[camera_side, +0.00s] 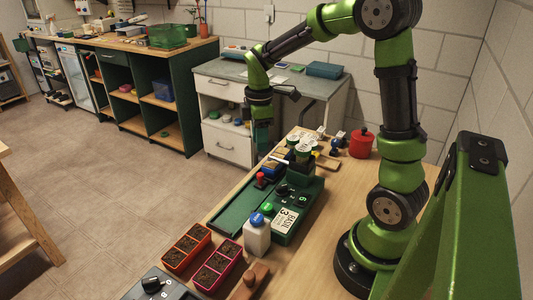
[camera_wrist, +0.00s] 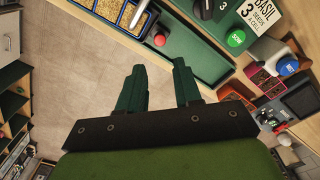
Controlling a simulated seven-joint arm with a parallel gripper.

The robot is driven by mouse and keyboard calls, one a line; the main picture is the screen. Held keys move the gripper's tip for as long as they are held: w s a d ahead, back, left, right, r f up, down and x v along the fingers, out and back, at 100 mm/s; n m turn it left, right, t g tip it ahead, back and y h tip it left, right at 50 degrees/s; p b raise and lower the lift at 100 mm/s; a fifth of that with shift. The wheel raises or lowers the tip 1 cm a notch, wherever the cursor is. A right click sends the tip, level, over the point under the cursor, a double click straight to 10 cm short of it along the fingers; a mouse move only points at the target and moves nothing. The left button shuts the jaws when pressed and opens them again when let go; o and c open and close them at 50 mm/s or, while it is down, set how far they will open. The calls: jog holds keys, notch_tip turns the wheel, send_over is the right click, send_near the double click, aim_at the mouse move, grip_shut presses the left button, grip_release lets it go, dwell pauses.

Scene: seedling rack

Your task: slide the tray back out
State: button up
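The tray (camera_wrist: 128,26) is blue-rimmed, with pale grainy filling in its cells; it lies in the green channel, its upper part cut off by the wrist frame. In the side view the tray (camera_side: 274,168) sits at the far end of the channel beside the green seeder. A red knob (camera_wrist: 159,39) stands at the tray's near end and also shows in the side view (camera_side: 261,179). My gripper (camera_wrist: 158,66) is open and empty, fingers apart, near the channel's outer edge and apart from the knob. In the side view my gripper (camera_side: 262,150) hangs above and behind the tray.
The channel (camera_side: 238,213) is bare towards the near end. The seeder (camera_side: 291,219) with its BASIL card stands along it. A red pot (camera_side: 361,146) stands far back.

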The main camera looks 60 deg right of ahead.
aim_at(260, 174)
notch_tip(260, 174, down, 11)
dwell(0.3)
grip_shut()
